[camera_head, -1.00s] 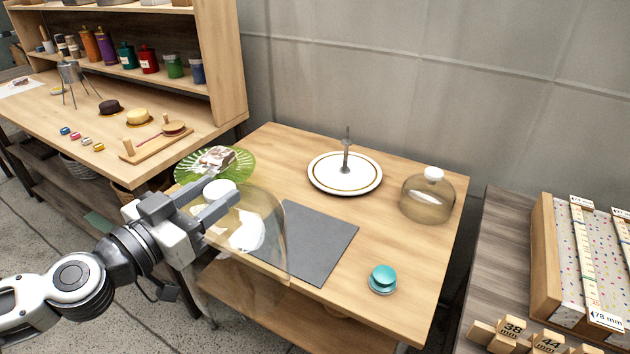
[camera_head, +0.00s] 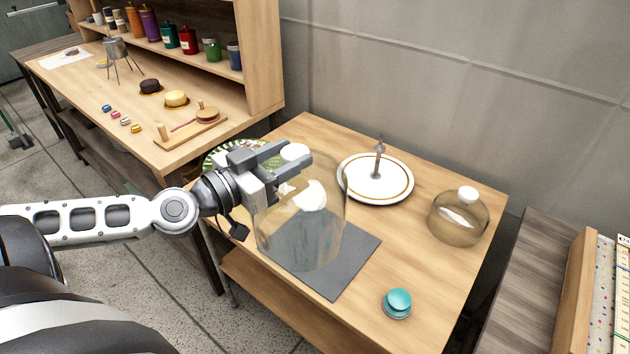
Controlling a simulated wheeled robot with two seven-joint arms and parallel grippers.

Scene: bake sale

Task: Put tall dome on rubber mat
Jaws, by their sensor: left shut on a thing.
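My left gripper (camera_head: 294,160) is shut on the white knob of the tall dome (camera_head: 322,225), a clear, faintly brown cover. The dome hangs roughly upright in front of the dark grey rubber mat (camera_head: 345,272) and overlaps much of it in the camera_head view. I cannot tell whether its lower rim touches the mat or is held just above it. The mat's right and front parts are bare. My right gripper is not in view.
A white plate with a spindle (camera_head: 402,190) stands behind the mat. A shorter dome (camera_head: 458,222) stands at the right, and a small teal stand (camera_head: 398,301) near the front. A green plate (camera_head: 214,160) is partly hidden by my gripper. The table's right middle is clear.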

